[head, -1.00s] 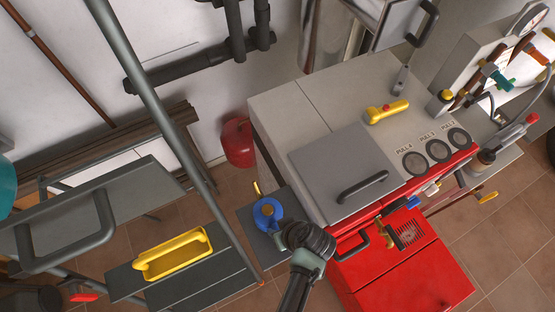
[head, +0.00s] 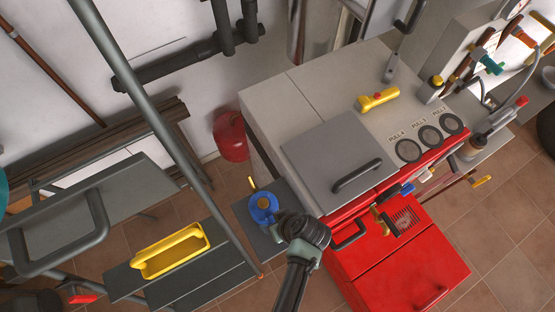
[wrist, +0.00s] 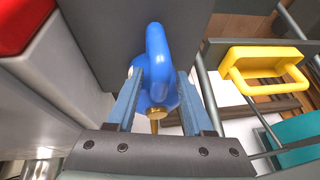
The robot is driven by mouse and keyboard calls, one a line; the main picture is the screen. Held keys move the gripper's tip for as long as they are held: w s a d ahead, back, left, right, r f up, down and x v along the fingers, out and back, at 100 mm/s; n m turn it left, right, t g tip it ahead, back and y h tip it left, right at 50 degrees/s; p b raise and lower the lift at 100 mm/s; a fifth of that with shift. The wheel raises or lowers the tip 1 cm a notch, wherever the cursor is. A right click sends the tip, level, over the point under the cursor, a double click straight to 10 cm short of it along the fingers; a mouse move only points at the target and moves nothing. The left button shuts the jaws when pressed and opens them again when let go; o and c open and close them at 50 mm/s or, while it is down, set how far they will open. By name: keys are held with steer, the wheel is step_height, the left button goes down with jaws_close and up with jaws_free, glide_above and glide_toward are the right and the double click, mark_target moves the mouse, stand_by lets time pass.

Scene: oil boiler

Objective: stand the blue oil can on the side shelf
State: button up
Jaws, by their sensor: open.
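The blue oil can (head: 264,207) stands on the small dark side shelf (head: 246,216) at the left of the boiler, in the head view. Its yellow spout points up and away. In the wrist view the can (wrist: 157,55) shows its blue handle, with a brass-coloured part at the bottom. My gripper (wrist: 162,88) is open, with one finger on each side of the can. I cannot tell whether the fingers touch it. In the head view my gripper (head: 284,222) is at the can's right side and its fingers are partly hidden.
The red boiler (head: 405,262) with its grey top (head: 300,95) stands close at the right. A grey stepladder with a yellow tray (head: 170,250) stands at the left, its rail near the shelf. A red vessel (head: 231,136) is behind the shelf.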

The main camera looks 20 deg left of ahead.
steer(key=v, duration=1.2)
steer(key=w+d+r+m+t+h, duration=0.15)
steer(key=w+r+t, duration=0.45)
steer(key=w+r, duration=0.75)
steer(key=w+d+r+m+t+h, duration=0.15)
steer(key=w+r+t, duration=0.3)
steer(key=r, duration=0.75)
steer(key=w+r+m+t, duration=0.25)
steer(key=w+r, duration=0.25)
steer(key=r, duration=0.6)
step_height(320, 180, up, 17)
steer(key=s+m+t, duration=0.2)
steer(key=s+t, duration=0.1)
steer(key=t, duration=0.3)
steer(key=s+r+m+t+h, duration=0.1)
steer(key=s+r+t, duration=0.2)
steer(key=s+r, duration=0.2)
steer(key=s+d+r+m+t+h, duration=0.1)
steer(key=s+r+t, duration=0.2)
steer(key=r, duration=0.9)
steer(key=s, duration=0.3)
steer(key=shift+d+t+b, duration=0.15)
steer(key=shift+t+b, duration=0.15)
steer(key=shift+t, duration=0.1)
